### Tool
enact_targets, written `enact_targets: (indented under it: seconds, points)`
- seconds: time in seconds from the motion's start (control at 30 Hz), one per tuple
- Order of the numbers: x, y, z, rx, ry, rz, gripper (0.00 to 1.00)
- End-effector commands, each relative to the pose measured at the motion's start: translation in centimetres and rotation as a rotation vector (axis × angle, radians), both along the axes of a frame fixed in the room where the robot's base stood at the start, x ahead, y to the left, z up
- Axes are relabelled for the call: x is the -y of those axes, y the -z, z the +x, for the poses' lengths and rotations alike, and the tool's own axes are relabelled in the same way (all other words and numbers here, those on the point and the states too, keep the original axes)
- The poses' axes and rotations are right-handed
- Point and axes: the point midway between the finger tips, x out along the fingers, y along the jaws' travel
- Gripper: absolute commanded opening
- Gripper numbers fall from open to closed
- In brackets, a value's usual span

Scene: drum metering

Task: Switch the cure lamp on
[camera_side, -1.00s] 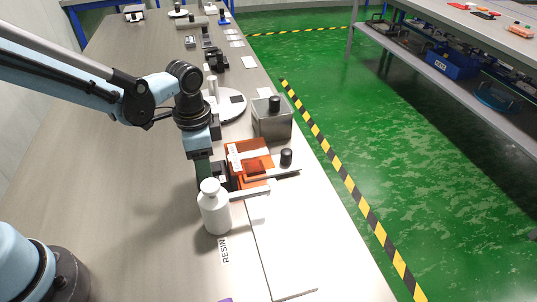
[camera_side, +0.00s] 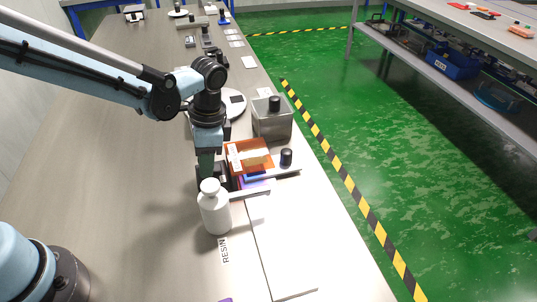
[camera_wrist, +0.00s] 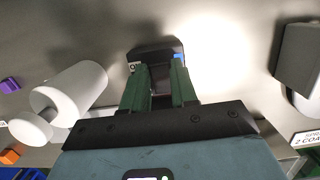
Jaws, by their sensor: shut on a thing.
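The cure lamp (camera_side: 247,155) has an orange hood and stands right of my gripper in the side view. A blue-violet glow shows under its hood. A small black box (camera_side: 222,172) is beside the lamp's left side. My gripper (camera_wrist: 158,75) points at a black box (camera_wrist: 155,52) with a small blue patch in the wrist view. Its green fingers are shut on a small part at this box, mostly hidden between them. In the side view the fingertips are partly hidden behind the white bottle (camera_side: 215,210).
A grey metal tank (camera_side: 272,122) with a black knob stands behind the lamp. A white board (camera_side: 280,245) lies in front. The bench left of the bottle is clear.

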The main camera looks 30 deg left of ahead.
Motion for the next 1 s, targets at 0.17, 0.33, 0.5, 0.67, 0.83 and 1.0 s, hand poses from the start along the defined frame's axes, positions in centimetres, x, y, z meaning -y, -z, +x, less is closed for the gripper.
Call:
enact_targets:
  seconds: [0.17,0.33,0.5,0.67,0.83,1.0]
  points:
    - [0.1,0.0,0.1,-0.020,0.001,0.022,0.00]
    - [0.1,0.0,0.1,-0.018,0.000,0.021,0.00]
    - [0.1,0.0,0.1,-0.019,0.000,0.020,0.47]
    - [0.1,0.0,0.1,-0.019,0.000,0.020,0.53]
    - [0.1,-0.1,0.1,-0.019,0.000,0.020,0.53]
    - [0.2,-1.1,0.3,-0.019,0.000,0.020,0.53]
